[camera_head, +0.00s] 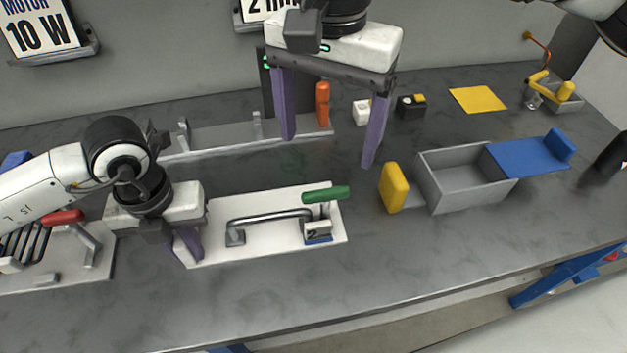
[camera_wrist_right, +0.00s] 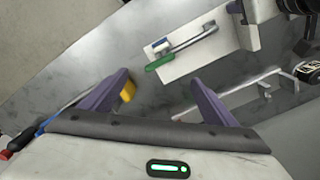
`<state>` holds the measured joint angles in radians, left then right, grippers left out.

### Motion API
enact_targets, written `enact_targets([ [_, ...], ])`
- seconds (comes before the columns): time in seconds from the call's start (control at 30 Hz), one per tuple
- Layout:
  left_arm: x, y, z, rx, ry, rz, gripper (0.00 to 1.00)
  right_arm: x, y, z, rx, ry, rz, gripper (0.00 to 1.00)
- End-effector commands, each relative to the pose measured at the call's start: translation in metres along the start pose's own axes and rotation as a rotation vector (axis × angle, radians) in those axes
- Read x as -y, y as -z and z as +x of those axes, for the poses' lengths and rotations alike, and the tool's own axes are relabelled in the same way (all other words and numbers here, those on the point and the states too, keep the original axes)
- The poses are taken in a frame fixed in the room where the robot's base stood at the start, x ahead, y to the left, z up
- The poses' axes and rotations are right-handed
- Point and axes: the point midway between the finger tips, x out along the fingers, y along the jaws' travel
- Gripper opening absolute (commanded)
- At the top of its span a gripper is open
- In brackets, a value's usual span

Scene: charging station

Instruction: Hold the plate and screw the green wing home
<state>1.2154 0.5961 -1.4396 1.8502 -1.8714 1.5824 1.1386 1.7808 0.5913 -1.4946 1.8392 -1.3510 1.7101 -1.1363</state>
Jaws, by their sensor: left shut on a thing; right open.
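The white plate (camera_head: 272,203) lies on the grey table, with a metal bar handle (camera_head: 268,218) and a small block marked 2 (camera_head: 318,231). The green wing (camera_head: 326,195) sits on a post at the plate's right end and also shows in the right wrist view (camera_wrist_right: 163,61). My left gripper (camera_head: 188,252) is shut on the plate's left end, its fingertips partly hidden. My right gripper (camera_head: 329,152) is open and empty, above and behind the green wing, pointing down; its two purple fingers show apart in the right wrist view (camera_wrist_right: 160,82).
A yellow-ended grey box (camera_head: 466,190) with a blue lid (camera_head: 528,155) stands right of the plate. A grey rack (camera_head: 222,137) with an orange handle (camera_head: 322,106) is behind. A red-handled fixture (camera_head: 62,217) is at left. Table front of the plate is clear.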

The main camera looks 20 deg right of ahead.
Motion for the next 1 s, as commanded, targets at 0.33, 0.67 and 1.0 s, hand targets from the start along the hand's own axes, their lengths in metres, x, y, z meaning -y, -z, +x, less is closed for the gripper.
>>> enact_targets([
  [0.33,0.000,-0.001,-0.001,0.002,0.001,0.000,0.00,-0.001,0.001,-0.009,0.002,0.001,-0.563,0.81],
  [0.67,0.000,-0.001,-0.001,0.002,0.002,0.000,0.00,-0.002,0.002,0.013,0.004,-0.002,-0.650,0.81],
  [1.0,0.000,-0.001,-0.001,0.002,0.002,0.000,0.00,-0.002,0.001,0.079,0.004,-0.001,-0.648,0.81],
])
